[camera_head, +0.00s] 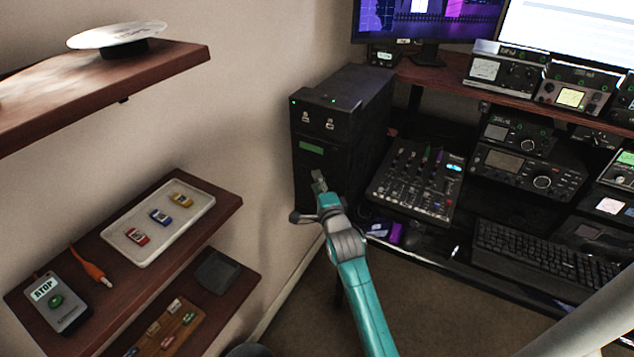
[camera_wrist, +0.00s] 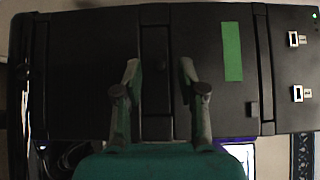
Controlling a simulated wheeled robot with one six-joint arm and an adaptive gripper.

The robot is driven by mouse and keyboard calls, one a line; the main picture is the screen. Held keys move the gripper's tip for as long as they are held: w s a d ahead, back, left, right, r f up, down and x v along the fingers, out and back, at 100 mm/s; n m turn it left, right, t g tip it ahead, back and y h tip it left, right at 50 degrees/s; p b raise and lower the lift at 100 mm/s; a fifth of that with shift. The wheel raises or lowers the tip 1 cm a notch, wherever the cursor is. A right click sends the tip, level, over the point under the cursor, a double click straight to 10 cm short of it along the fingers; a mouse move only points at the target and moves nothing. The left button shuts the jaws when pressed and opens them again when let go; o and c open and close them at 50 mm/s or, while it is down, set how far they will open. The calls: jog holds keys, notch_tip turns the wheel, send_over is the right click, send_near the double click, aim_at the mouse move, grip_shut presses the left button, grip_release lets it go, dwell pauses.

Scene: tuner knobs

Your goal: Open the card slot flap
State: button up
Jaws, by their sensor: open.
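A black computer tower (camera_head: 340,130) stands against the wall, its front facing me. A green rectangle (camera_head: 311,148) marks its upper front; in the wrist view this green rectangle (camera_wrist: 232,52) lies right of my gripper. My gripper (camera_head: 319,182) is in front of the tower's front, below the green rectangle. In the wrist view my gripper (camera_wrist: 158,78) is open and empty, its fingers either side of a narrow dark panel (camera_wrist: 155,45) with a small round mark. I cannot tell for sure which panel is the card slot flap, nor whether the fingers touch the front.
A mixer (camera_head: 415,185) stands right of the tower, with a keyboard (camera_head: 540,255) and several radios (camera_head: 525,170) beyond. Carpet (camera_head: 440,310) is open below.

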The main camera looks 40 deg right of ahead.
jog(key=shift+w+d, duration=0.2)
jog(key=shift+w, duration=0.15)
grip_shut()
